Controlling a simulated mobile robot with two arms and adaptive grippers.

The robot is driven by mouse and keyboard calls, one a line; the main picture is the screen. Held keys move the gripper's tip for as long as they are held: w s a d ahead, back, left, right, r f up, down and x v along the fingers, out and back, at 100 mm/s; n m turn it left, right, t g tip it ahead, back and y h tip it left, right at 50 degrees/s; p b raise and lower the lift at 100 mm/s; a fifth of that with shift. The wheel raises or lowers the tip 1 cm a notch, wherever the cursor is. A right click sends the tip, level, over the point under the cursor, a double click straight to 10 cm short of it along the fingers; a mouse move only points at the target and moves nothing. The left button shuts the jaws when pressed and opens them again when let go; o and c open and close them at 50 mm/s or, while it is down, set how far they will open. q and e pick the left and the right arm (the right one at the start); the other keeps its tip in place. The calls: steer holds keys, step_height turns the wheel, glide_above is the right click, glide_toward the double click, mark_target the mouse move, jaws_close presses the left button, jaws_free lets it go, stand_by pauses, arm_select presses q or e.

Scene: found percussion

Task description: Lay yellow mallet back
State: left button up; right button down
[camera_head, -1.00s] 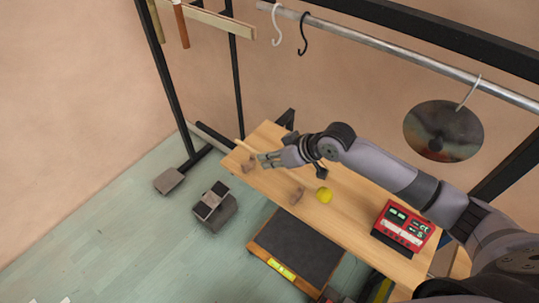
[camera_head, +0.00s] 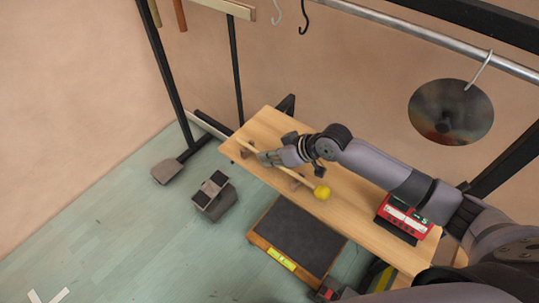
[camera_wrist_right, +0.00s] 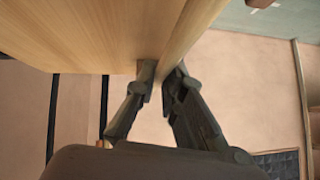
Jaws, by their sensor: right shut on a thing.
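The yellow mallet has a round yellow head (camera_head: 322,192) and a pale thin handle (camera_head: 306,181). It lies lengthwise over the narrow wooden table, head toward the right. My right gripper (camera_head: 266,158) is shut on the handle, left of the head; its two fingers (camera_wrist_right: 162,72) also show close to wood in the right wrist view. Two small brown rests stand on the table, the left one (camera_head: 246,153) and the right one (camera_head: 296,185). The handle passes over or close to them; I cannot tell whether it touches. My left gripper is out of view.
The wooden table (camera_head: 355,208) also carries a red box (camera_head: 403,218) at its right. A dark pad (camera_head: 298,236) stands below its front edge. A metal disc (camera_head: 450,112) hangs from a rail behind my right arm. A grey pedal-like block (camera_head: 214,196) stands on the floor.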

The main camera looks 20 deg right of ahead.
steer(key=shift+f, duration=0.3)
steer(key=c, duration=1.6)
jaws_free()
steer(key=v, duration=1.2)
